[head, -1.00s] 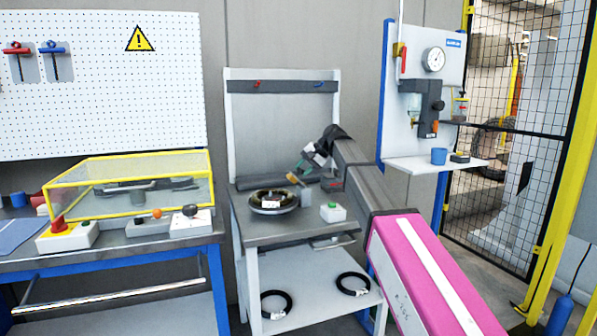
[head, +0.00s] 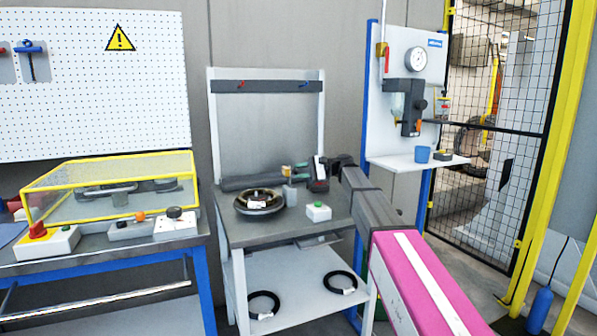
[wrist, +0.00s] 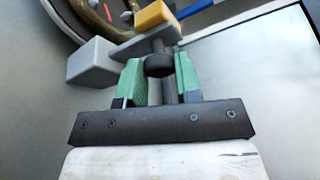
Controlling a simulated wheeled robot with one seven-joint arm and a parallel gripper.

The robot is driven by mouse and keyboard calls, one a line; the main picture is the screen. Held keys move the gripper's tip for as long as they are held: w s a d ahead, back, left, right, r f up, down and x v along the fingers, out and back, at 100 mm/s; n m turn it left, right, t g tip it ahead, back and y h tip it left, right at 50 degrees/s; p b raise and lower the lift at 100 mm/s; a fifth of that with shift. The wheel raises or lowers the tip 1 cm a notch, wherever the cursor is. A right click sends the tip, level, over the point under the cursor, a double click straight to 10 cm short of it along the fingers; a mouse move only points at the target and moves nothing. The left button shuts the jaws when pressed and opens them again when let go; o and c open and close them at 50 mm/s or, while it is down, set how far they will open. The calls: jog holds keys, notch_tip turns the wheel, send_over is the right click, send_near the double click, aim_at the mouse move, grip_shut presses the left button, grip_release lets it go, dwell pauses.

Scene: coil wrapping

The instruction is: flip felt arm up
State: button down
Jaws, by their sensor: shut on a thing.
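My gripper (head: 293,169) is over the small grey bench, beside the round turntable. The wrist view shows its two green fingertips (wrist: 159,78) closed on a dark round knob (wrist: 159,65). The knob sits on a grey bar, which I take to be the felt arm (wrist: 140,48). The bar carries a light grey block (wrist: 91,62) and a yellow block (wrist: 154,14). A dark coil (head: 260,196) lies on the turntable, left of the gripper. In the head view the felt arm is small and partly hidden by the gripper.
A white box with a green button (head: 318,211) stands on the bench (head: 240,236) right of the turntable. Two black rings (head: 263,304) lie on the lower shelf. A yellow-framed guard (head: 110,163) stands on the left bench. A gauge panel (head: 415,60) stands at the right.

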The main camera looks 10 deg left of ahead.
jog(key=shift+d+f, duration=0.1)
dwell(0.3)
jog(key=c, duration=0.8)
grip_release()
jog(key=s+a+r, duration=0.2)
jog(key=s+r, duration=0.1)
jog(key=s+a+r, duration=0.2)
jog(key=s+r, duration=0.1)
jog(key=r, duration=0.1)
jog(key=s+a+r, duration=0.2)
jog(key=s+r, duration=0.1)
jog(key=r, duration=0.1)
jog(key=shift+s+a, duration=0.3)
